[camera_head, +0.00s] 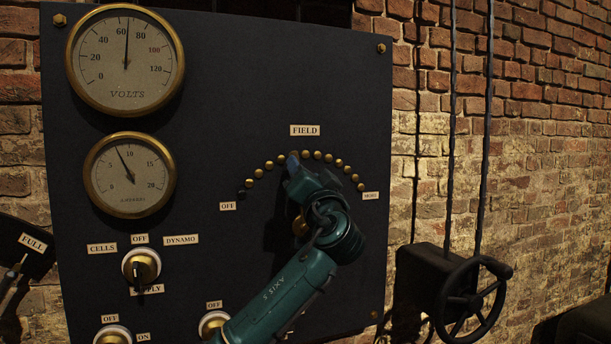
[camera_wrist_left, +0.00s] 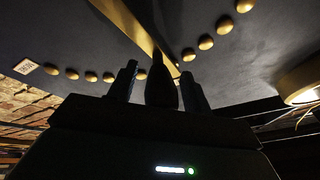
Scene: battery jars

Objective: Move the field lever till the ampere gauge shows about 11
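The ampere gauge (camera_head: 130,174) is a round brass-rimmed dial at the left of the dark panel, below the volts gauge. Its needle points a little short of 10, at roughly 8. The field lever (camera_wrist_left: 135,25) shows as a brass strip with a dark handle (camera_wrist_left: 161,82) in the left wrist view; in the head view my arm hides most of it, leaving its brass hub (camera_head: 300,225). My left gripper (camera_wrist_left: 158,85) has one finger on each side of the handle, with a thin gap visible at the left finger. My right gripper is out of view.
An arc of brass studs (camera_head: 328,157) runs below the FIELD label (camera_head: 305,130), from OFF at left to a label at right. Switch knobs (camera_head: 141,266) sit on the lower panel. A black handwheel (camera_head: 472,300) stands at the right by the brick wall.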

